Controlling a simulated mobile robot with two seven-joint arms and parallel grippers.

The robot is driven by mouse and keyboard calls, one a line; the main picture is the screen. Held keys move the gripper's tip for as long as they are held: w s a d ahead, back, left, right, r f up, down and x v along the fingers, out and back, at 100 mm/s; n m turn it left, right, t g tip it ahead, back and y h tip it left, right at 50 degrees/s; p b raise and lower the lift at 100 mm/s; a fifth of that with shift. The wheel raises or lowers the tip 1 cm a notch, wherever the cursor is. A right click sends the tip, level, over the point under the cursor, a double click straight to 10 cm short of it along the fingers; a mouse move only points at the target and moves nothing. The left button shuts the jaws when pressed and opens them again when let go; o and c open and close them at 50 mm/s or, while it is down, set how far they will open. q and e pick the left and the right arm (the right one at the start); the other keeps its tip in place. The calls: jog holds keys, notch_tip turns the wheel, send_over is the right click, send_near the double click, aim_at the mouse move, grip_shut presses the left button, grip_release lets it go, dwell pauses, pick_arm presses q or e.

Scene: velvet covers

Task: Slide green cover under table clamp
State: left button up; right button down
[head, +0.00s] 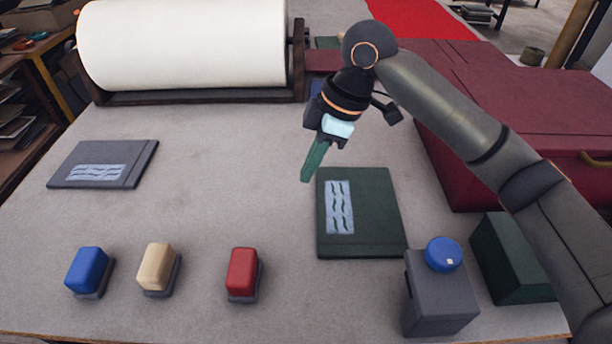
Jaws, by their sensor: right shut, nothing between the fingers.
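The green cover (378,215) lies flat on the table, right of the middle, with a pale blue patch of dark wavy marks on its left part. My right gripper (308,178) points down just off the cover's upper left corner, its greenish fingers shut and empty. Whether the fingertips touch the table, I cannot tell. I cannot pick out the table clamp for sure. A grey block with a round blue knob (443,254) stands at the front right, close below the cover's lower right corner. My left gripper is not in view.
A grey cover (140,163) lies at the left. Blue (87,268), tan (155,264) and red (242,272) blocks on dark bases line the front. A white roll (185,45) stands at the back, a dark red case (530,105) at the right. A dark green block (512,258) sits front right. The table's middle is bare.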

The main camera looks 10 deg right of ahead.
aim_at(308, 213)
jog(key=x, duration=0.9)
jog(key=shift+b, duration=0.4)
jog(key=d, duration=0.2)
jog(key=shift+s+d+f, duration=0.25)
jog(key=shift+d+f, duration=0.05)
jog(key=shift+f, duration=0.05)
jog(key=shift+s+d, duration=0.1)
jog(key=shift+d, duration=0.4)
jog(key=shift+d, duration=0.1)
